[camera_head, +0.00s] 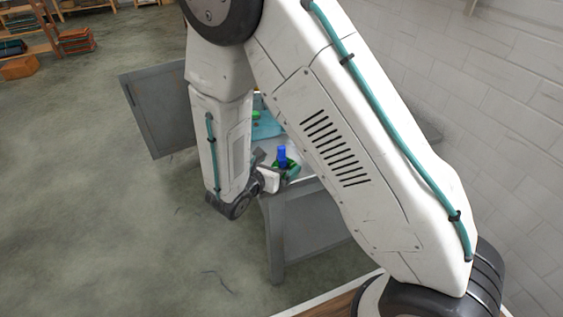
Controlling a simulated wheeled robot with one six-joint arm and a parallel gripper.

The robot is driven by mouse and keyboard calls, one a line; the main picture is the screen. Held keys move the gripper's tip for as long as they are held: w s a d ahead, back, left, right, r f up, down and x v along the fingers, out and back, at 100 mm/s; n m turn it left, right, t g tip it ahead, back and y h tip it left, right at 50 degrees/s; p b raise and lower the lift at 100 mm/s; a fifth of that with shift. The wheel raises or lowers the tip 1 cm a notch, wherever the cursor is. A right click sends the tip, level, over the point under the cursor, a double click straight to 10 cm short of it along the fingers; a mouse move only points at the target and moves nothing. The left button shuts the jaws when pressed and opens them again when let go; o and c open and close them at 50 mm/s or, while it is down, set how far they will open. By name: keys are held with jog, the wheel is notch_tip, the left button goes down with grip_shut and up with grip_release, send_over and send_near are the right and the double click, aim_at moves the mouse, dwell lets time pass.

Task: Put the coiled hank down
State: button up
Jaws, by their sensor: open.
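My arm fills the middle of the view, and my gripper (277,172) shows small and partly hidden at its far end, over the near edge of a grey table (290,190). It is open. A green item (293,170) with an upright blue piece (282,155) is right beside the jaws. I cannot tell whether either is the coiled hank, or whether they touch the fingers.
A teal item (266,128) and a small green one (256,115) are farther back on the table, partly behind my arm. A grey panel (160,112) stands at the table's left. A white brick wall (510,100) bounds the right.

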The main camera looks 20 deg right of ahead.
jog(key=v, duration=0.9)
jog(key=s+d+r+m+g+y, duration=0.2)
jog(key=s+d+r+m+g, duration=0.75)
jog(key=d+r+m, duration=0.5)
jog(key=s+a+r+m+t+y, duration=0.1)
jog(key=s+r+m+y, duration=0.3)
jog(key=s+m, duration=0.2)
jog(key=s+a+r+m+t+y, duration=0.1)
jog(key=s+r+m+y, duration=0.3)
jog(key=s+m+y, duration=0.1)
jog(key=s+m, duration=0.1)
jog(key=s, duration=0.1)
jog(key=shift+s+r+y, duration=0.15)
jog(key=shift+s+y, duration=0.15)
jog(key=shift+s, duration=0.1)
